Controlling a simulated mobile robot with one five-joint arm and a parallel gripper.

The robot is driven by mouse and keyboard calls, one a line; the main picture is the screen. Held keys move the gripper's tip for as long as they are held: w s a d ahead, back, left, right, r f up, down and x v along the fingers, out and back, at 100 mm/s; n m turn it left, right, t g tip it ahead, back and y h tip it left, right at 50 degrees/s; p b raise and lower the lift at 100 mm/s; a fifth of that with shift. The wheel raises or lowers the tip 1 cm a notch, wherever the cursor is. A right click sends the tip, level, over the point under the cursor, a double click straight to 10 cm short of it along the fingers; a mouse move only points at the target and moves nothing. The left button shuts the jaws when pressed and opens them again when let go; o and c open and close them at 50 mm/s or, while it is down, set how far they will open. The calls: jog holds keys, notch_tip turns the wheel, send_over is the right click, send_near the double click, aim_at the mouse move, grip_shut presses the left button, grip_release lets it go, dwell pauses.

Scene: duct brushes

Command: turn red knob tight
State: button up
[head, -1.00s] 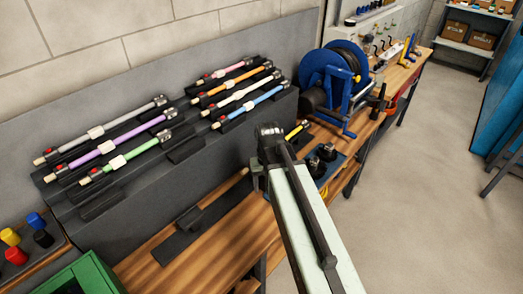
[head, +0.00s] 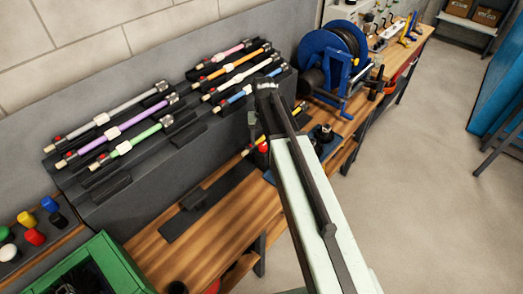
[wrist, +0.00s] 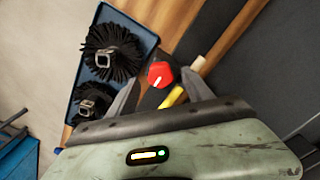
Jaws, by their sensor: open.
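A red knob (wrist: 161,74) with a white line on its face sits between the fingertips of my gripper (wrist: 160,78) in the wrist view. The fingers are open, one on each side of the knob; I cannot tell whether either touches it. A yellow rod (wrist: 173,97) and a pale wooden rod end (wrist: 198,64) lie close by the knob. In the head view the red knob (head: 263,147) shows just beside my wrist, above the bench. My gripper's fingers are mostly hidden there.
A blue tray (wrist: 150,42) with black bristle brushes (wrist: 113,52) lies beside the knob. A dark sloped rack (head: 150,185) holds several coloured rods. Loose coloured knobs (head: 34,237) and a green crate (head: 112,262) are at lower left. A blue reel (head: 335,60) stands behind.

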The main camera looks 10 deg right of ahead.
notch_tip(320, 180, down, 2)
jog(key=shift+f+b, duration=0.2)
jog(key=shift+b, duration=0.35)
jog(key=shift+r, duration=0.15)
jog(key=shift+c, duration=0.3)
